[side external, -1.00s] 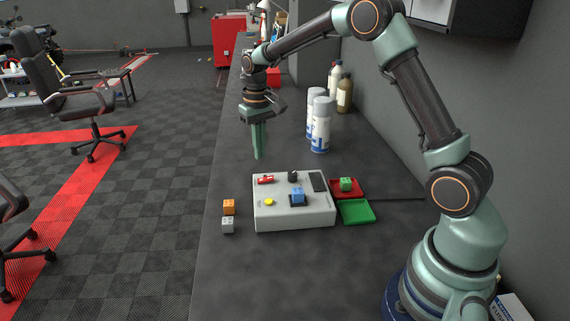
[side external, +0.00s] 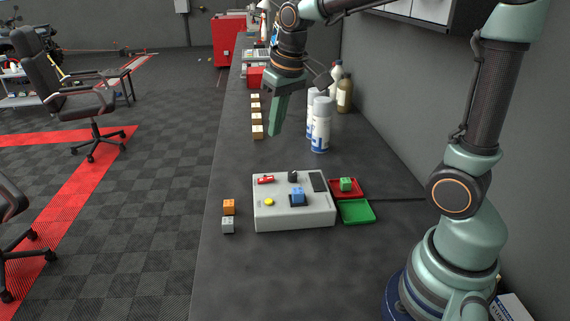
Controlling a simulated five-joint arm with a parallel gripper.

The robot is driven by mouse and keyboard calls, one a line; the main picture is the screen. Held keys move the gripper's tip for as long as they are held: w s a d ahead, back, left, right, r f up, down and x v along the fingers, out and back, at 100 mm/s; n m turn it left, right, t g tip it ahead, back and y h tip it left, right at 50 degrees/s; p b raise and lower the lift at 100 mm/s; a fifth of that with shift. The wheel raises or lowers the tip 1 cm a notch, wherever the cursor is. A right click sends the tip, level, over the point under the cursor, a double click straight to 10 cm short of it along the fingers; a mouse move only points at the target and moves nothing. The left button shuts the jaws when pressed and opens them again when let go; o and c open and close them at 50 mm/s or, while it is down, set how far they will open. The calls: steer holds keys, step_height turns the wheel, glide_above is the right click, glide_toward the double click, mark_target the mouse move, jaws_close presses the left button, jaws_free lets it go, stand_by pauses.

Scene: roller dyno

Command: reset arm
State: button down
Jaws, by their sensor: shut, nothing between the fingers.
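My gripper (side external: 273,131) is shut and empty. It hangs above the dark workbench (side external: 270,285), beyond the grey control box and to the left of the spray cans. Its fingers point down with a slight tilt. The grey control box (side external: 280,220) carries a red switch, a black knob, a yellow button and a blue cube (side external: 298,194) on a dark pad. My gripper is apart from all of these.
An orange cube (side external: 229,206) and a grey cube (side external: 228,226) sit left of the box. A green cube (side external: 346,183) is in the red tray (side external: 361,190); the green tray (side external: 357,212) is empty. White spray cans (side external: 321,128) stand near the wall. Several tan blocks (side external: 257,132) line the bench's left side.

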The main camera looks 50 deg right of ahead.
steer(key=s+a+n+t, duration=0.1)
steer(key=s+a+t, duration=0.1)
steer(key=s, duration=0.8)
steer(key=shift+s+a+r+t, duration=0.3)
steer(key=shift+a+t, duration=0.1)
steer(key=shift+a, duration=0.05)
